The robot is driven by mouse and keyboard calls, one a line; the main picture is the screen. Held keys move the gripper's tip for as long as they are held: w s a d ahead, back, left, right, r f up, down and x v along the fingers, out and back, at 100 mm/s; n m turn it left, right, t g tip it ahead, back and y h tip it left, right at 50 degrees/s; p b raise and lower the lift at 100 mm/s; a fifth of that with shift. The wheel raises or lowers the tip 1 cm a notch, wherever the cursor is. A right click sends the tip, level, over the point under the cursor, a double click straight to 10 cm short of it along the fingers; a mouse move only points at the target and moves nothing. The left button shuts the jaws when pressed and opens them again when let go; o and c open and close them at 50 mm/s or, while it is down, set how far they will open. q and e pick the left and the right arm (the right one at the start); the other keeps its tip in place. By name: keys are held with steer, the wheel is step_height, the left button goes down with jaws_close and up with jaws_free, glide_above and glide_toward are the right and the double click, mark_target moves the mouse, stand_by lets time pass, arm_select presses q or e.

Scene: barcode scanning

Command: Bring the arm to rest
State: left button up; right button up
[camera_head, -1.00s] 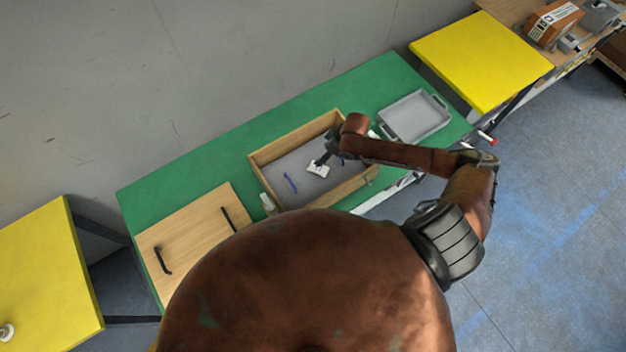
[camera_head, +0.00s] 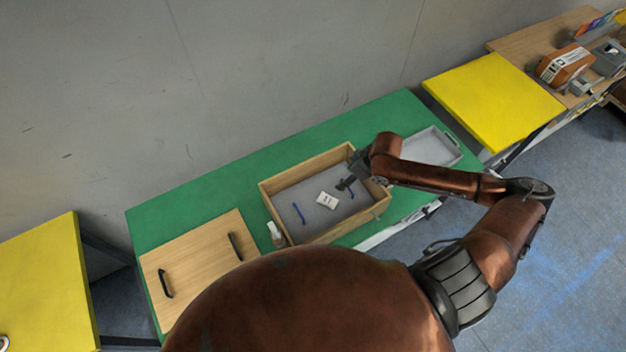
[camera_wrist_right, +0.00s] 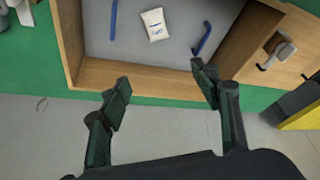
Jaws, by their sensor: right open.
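My right gripper (camera_head: 345,184) is above the right part of an open wooden box (camera_head: 268,203) on the green table. In the right wrist view its two fingers (camera_wrist_right: 160,88) stand wide apart with nothing between them. A small white packet (camera_head: 327,200) lies flat on the box's grey floor, apart from the fingers; it also shows in the right wrist view (camera_wrist_right: 155,24). My left gripper does not show.
A grey tray (camera_head: 447,158) sits at the table's right end, partly behind my arm. A wooden lid with black handles (camera_head: 200,258) lies on the green table (camera_head: 180,210) at left. A small bottle (camera_head: 276,233) stands beside the box. Yellow tables (camera_head: 490,95) flank both ends.

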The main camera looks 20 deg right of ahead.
steer(key=s+a+f+m+t, duration=0.1)
steer(key=s+a+f, duration=0.3)
steer(key=s+a, duration=0.35)
steer(key=s+d+m+h, duration=0.2)
steer(key=s+d+m, duration=0.1)
steer(key=s, duration=0.4)
steer(key=s+d+m+h, duration=0.1)
steer(key=s+d+m, duration=0.25)
steer(key=s, duration=0.35)
steer(key=s+f+n+g+b, duration=0.1)
steer(key=s+f+b, duration=0.15)
steer(key=f, duration=1.75)
steer(key=s+f+g+b, duration=0.15)
steer(key=f+b, duration=0.25)
steer(key=f, duration=1.5)
steer(key=s+f+g+b, duration=0.1)
steer(key=s+f+b, duration=0.4)
steer(key=s+f, duration=1.2)
step_height(320, 180, down, 4)
steer(key=shift+s+a+f+n, duration=0.1)
steer(key=shift+s+a+n, duration=0.3)
steer(key=shift+a+n, duration=0.05)
